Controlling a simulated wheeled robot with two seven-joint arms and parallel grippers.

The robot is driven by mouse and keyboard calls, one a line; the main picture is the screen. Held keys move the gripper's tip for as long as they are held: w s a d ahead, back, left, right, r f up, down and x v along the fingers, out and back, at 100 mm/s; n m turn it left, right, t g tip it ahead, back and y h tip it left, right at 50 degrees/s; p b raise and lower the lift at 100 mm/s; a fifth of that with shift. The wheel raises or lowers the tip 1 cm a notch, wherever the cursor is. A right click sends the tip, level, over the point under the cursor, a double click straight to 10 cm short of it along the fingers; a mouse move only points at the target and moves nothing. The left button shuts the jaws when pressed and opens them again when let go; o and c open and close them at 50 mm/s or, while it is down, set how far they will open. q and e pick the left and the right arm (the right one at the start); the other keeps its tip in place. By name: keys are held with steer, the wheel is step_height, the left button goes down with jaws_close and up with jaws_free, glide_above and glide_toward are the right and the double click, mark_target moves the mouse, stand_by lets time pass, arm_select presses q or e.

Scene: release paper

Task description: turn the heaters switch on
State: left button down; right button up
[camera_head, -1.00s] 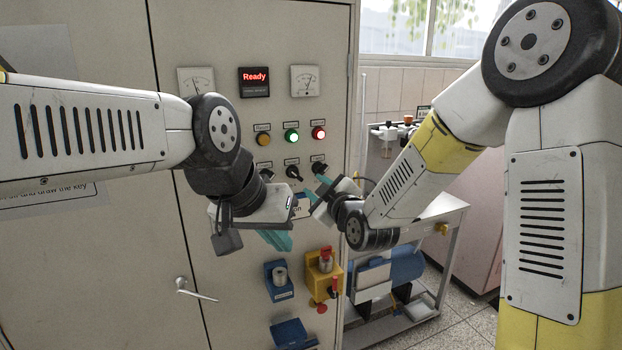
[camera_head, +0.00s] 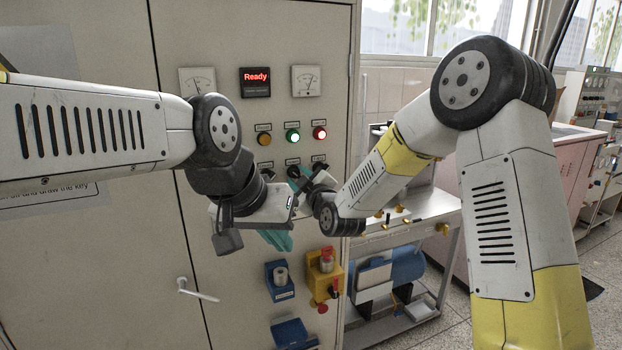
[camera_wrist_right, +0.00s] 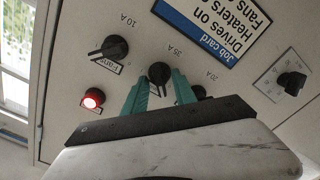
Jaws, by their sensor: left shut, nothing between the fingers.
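A row of black rotary switches sits on the grey cabinet. The middle switch (camera_wrist_right: 160,73), marked 35 A, appears between my right gripper's teal fingertips (camera_wrist_right: 160,90) in the wrist view; its name label is hidden. In the head view the right gripper (camera_head: 299,180) is at the middle of the row. It is open, and I cannot tell whether its fingers touch the knob. The Fans switch (camera_wrist_right: 112,48), marked 10 A, is beside it. A finger partly hides the 20 A switch (camera_wrist_right: 199,92). My left gripper (camera_head: 277,240) is shut and empty, lower down before the cabinet.
A job card (camera_wrist_right: 212,25) lists drives, heaters and fans, its ends cut off. The Ready display (camera_head: 255,82) and lit lamps (camera_head: 292,136) are above the switches. Blue and yellow boxes (camera_head: 325,275) are below my left gripper. A metal cart (camera_head: 440,210) stands right.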

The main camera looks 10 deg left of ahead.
jaws_close()
steer(key=shift+m, duration=0.3)
steer(key=m, duration=0.3)
steer(key=shift+m, duration=0.4)
steer(key=shift+d+f+m, duration=0.1)
steer(key=shift+m, duration=6.7)
